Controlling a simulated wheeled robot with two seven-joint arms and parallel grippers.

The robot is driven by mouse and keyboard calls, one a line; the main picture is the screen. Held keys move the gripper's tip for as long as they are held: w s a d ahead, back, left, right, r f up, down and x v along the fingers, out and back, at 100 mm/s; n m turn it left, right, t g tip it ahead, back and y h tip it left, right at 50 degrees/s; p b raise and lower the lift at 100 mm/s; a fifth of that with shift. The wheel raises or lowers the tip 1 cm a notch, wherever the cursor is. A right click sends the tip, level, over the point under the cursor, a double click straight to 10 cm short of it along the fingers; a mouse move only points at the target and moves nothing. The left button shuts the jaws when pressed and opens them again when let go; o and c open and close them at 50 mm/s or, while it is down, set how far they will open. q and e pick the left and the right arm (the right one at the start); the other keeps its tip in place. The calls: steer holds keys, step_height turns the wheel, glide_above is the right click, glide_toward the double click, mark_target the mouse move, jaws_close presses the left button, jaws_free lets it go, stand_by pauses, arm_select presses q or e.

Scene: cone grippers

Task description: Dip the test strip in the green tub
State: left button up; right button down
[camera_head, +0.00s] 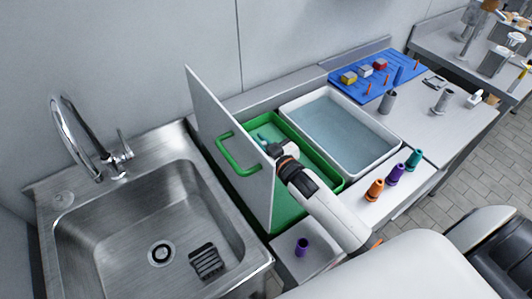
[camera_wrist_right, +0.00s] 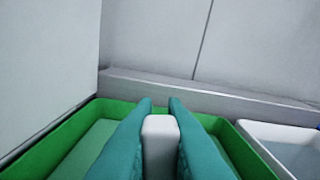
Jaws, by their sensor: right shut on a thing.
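The green tub (camera_head: 325,173) stands between a white upright panel and a white tray; its rim also shows in the wrist view (camera_wrist_right: 55,138). My right gripper (camera_head: 264,140) reaches over the tub from the front, near its far end. In the wrist view its teal cone-shaped fingers (camera_wrist_right: 160,110) are shut on a white, round-edged piece (camera_wrist_right: 160,148), which looks like the test strip. The strip's lower end is hidden, so I cannot tell whether it touches anything in the tub. My left gripper is not in view.
The white panel (camera_head: 225,125) with a green handle (camera_head: 238,160) rises left of the tub. A white tray of bluish liquid (camera_head: 340,130) is right of it. A steel sink (camera_head: 150,220), several coloured cones (camera_head: 395,175) and a blue mat (camera_head: 350,88) with small blocks are around.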

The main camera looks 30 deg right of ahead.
step_height(320, 180, up, 7)
steer(key=p, duration=0.6)
steer(key=shift+r, duration=0.15)
stand_by(0.9)
step_height(320, 180, up, 4)
steer(key=p, duration=0.4)
stand_by(0.3)
steer(key=shift+s, duration=0.1)
stand_by(0.3)
